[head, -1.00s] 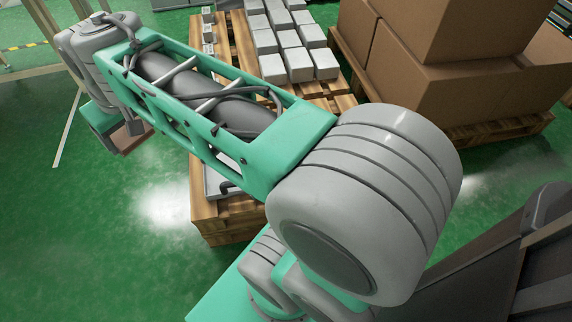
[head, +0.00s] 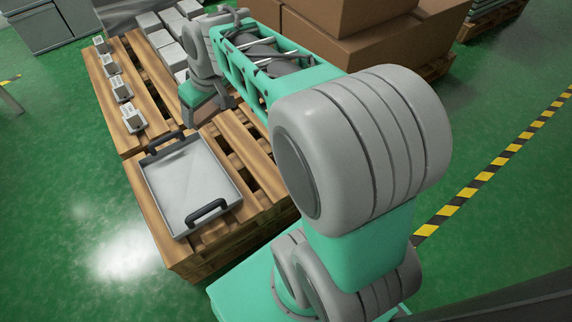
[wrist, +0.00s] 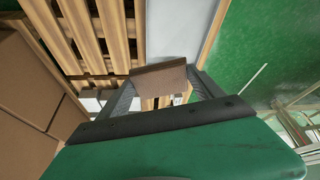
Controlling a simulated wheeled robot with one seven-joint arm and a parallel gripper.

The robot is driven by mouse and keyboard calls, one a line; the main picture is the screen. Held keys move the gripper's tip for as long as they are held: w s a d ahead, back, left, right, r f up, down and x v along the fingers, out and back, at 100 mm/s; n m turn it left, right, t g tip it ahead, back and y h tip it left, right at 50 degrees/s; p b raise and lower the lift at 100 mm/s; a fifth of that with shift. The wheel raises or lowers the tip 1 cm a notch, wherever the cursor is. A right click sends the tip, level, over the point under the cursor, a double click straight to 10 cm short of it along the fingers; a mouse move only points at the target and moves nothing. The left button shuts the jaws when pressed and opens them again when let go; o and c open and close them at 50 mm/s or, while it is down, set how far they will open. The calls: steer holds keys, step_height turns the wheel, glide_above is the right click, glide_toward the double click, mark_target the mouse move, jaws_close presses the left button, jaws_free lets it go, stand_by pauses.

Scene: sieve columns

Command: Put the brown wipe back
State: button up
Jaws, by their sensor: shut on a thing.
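The brown wipe (wrist: 160,77) is a folded brown piece held between the two fingers of my gripper (wrist: 164,92) in the wrist view. My gripper is shut on it. In the head view my gripper (head: 208,105) is over the wooden pallet, just behind the grey tray and near the white blocks. My own arm and wrist hide most of the wipe there. In the wrist view, pallet slats and part of the grey tray show beyond the wipe.
A shallow grey tray (head: 157,190) with two black handles lies on the near end of the wooden pallet (head: 165,245). Several small items (head: 134,120) stand in a row at the pallet's left. White blocks (head: 172,55) lie behind. Brown cartons (head: 350,40) stand at the back right.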

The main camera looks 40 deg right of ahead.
steer(key=w+d+f+n+g+y, duration=0.1)
steer(key=d+f+n, duration=0.25)
steer(key=f, duration=0.75)
steer(key=w+d+f+n+y, duration=0.15)
steer(key=d+f, duration=0.25)
steer(key=f, duration=0.7)
steer(key=shift+n+h, duration=0.25)
steer(key=shift+n, duration=0.05)
steer(key=s+d+f+b, duration=0.2)
steer(key=d+f, duration=0.1)
steer(key=d, duration=0.1)
steer(key=s+d+f+b, duration=0.2)
steer(key=d+f, duration=0.2)
steer(key=s+d+f+b, duration=0.2)
steer(key=d+f, duration=0.1)
steer(key=d, duration=0.1)
steer(key=shift+s+d+f, duration=0.2)
steer(key=shift+s+d, duration=0.05)
steer(key=shift+s, duration=0.05)
steer(key=f+b, duration=0.1)
steer(key=f, duration=0.1)
steer(key=f+b, duration=0.1)
steer(key=shift+s+d+f+b, duration=0.1)
steer(key=shift+d+f+b, duration=0.1)
steer(key=shift+f+b, duration=0.15)
steer(key=shift+r, duration=0.2)
steer(key=o, duration=0.7)
steer(key=shift+f, duration=0.2)
steer(key=o, duration=0.5)
steer(key=shift+r, duration=0.1)
